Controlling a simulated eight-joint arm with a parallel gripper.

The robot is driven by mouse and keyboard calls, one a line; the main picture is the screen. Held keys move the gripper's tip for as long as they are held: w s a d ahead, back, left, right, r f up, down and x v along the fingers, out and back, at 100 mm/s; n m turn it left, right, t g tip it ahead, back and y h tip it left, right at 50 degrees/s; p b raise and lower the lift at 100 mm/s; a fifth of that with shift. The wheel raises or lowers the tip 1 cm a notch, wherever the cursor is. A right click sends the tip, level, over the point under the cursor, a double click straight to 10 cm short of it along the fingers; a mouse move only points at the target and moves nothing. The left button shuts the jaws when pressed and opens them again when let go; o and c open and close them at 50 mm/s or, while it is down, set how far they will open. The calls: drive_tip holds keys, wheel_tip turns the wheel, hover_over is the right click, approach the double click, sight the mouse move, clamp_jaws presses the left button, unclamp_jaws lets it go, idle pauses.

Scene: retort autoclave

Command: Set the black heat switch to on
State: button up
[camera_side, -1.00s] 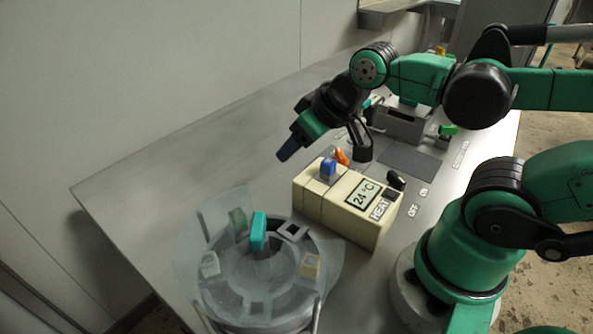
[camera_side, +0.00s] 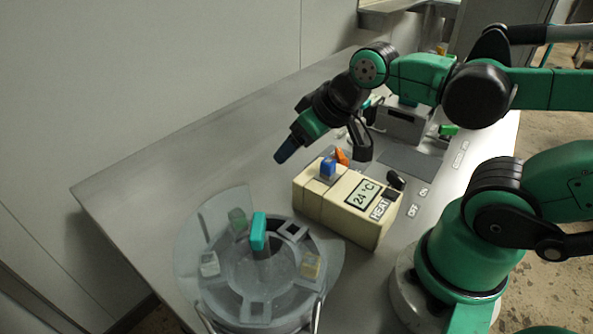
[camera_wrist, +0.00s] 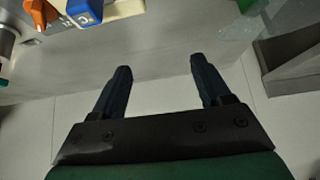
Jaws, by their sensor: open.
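The black heat switch (camera_side: 396,180) is a small lever at the right end of the cream control box (camera_side: 335,215), beside the HEAT label (camera_side: 380,209) and the 24 °C display (camera_side: 362,194). It tilts up towards the back; its exact setting is hard to tell. OFF and ON labels lie on the table to its right. My gripper (camera_side: 285,150) is open and empty, above and to the left of the box, well apart from the switch. In the wrist view its two dark fingers (camera_wrist: 160,68) are spread with nothing between them. The switch is not in that view.
A blue knob (camera_side: 328,168) and an orange knob (camera_side: 341,156) are near the box's left end. A round grey unit (camera_side: 258,311) with a teal handle (camera_side: 258,231) and clear guard stands front left. A grey device (camera_side: 404,126) with a green part (camera_side: 448,130) is behind.

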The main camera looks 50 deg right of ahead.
drive_tip(key=shift+o, duration=1.1)
drive_tip(key=d+m, duration=0.2)
drive_tip(key=d, duration=0.1)
drive_tip(key=d+f+m+g+h, duration=0.1)
drive_tip(key=m, duration=0.1)
drive_tip(key=shift+s+d+f, duration=0.1)
drive_tip(key=shift+s+d, duration=0.05)
drive_tip(key=shift+s, duration=0.15)
drive_tip(key=s+d+f+m+g, duration=0.2)
drive_tip(key=s+d+m+g, duration=0.1)
drive_tip(key=d+m, duration=0.45)
drive_tip(key=m+g, duration=0.3)
drive_tip(key=m, duration=0.8)
hover_over(398, 176)
drive_tip(key=f, duration=0.3)
drive_tip(key=shift+w+y, duration=0.2)
drive_tip(key=shift+y, duration=0.2)
drive_tip(key=shift+s+d+f+m, duration=0.1)
drive_tip(key=shift+s+m, duration=0.1)
drive_tip(key=shift+m, duration=0.25)
drive_tip(key=shift+f, duration=2.75)
drive_tip(key=c, duration=1.3)
